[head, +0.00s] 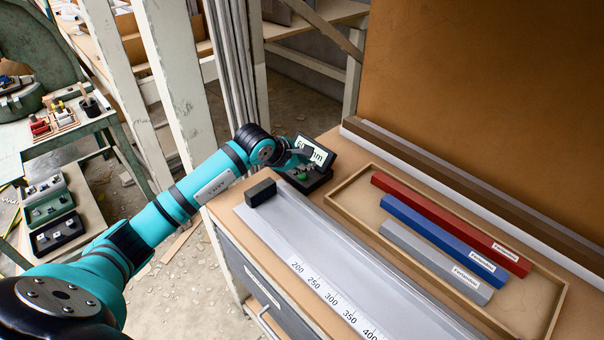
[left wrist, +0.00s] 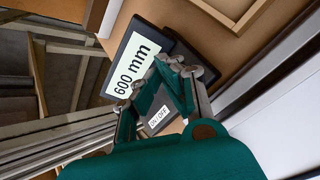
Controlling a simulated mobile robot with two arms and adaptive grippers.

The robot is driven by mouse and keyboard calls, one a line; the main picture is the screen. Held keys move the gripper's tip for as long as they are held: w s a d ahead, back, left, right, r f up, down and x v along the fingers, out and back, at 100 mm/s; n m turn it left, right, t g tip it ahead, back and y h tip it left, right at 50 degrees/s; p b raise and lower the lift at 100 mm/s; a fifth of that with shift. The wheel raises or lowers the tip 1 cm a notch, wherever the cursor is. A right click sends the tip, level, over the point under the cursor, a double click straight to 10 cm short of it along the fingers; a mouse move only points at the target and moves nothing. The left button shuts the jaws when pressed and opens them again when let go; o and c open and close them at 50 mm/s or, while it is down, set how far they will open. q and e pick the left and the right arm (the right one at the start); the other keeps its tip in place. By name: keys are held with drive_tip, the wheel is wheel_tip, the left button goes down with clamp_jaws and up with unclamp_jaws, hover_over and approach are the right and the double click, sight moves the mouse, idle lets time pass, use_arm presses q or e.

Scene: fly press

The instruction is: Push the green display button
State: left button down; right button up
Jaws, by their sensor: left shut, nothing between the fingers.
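A small black display (head: 322,153) with a pale lit screen stands at the far end of the bench. In the left wrist view the display (left wrist: 128,72) reads "600 mm". The green button (head: 294,178) shows on the display's dark base (head: 312,182), below my left gripper (head: 308,155). My left gripper is shut and empty, in front of the screen and partly covering it. In the left wrist view my gripper (left wrist: 187,72) lies over the base, with an ON/OFF label (left wrist: 158,116) beside it. I cannot tell the button there, or whether the fingers touch anything. My right gripper is out of view.
A dark block (head: 261,192) sits on the metal rail with a ruler scale (head: 335,298). A wooden tray (head: 548,307) holds red, blue and grey bars at the right. A side table with small parts stands at the left.

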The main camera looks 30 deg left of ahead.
sight(304, 176)
use_arm(q)
drive_tip(key=shift+r+p, duration=1.15)
drive_tip(key=shift+r, duration=1.6)
